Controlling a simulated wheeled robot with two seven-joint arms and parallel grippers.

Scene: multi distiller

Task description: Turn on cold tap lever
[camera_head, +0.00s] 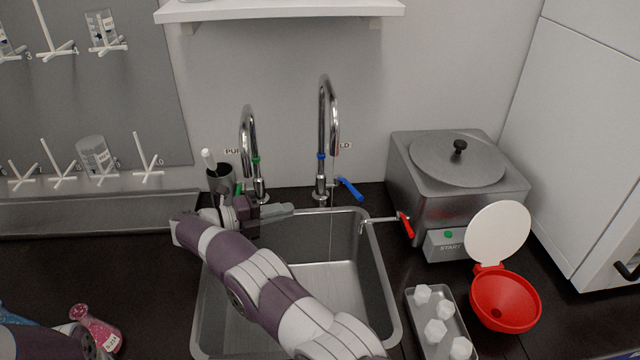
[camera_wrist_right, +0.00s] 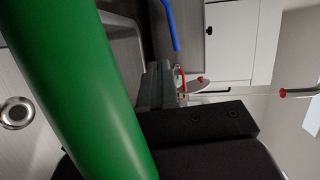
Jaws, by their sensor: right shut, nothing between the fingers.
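The cold tap (camera_head: 328,115) is the chrome tap on the right behind the sink, with a blue band and a partly hidden label ending in "LD". Its blue lever (camera_head: 350,188) points right and forward; it also shows in the right wrist view (camera_wrist_right: 170,25). A thin vertical line below the spout looks like a water stream. My right gripper (camera_head: 290,209) is shut and empty, over the sink's back edge, left of the blue lever and apart from it. Its fingers show in the wrist view (camera_wrist_right: 160,85). My left gripper is out of view.
The left tap (camera_head: 248,140) has a green lever (camera_head: 238,188) close beside my right wrist; it looms large in the wrist view (camera_wrist_right: 80,90). A red-handled valve (camera_head: 406,225) on the metal boiler (camera_head: 450,190) reaches toward the sink (camera_head: 375,270).

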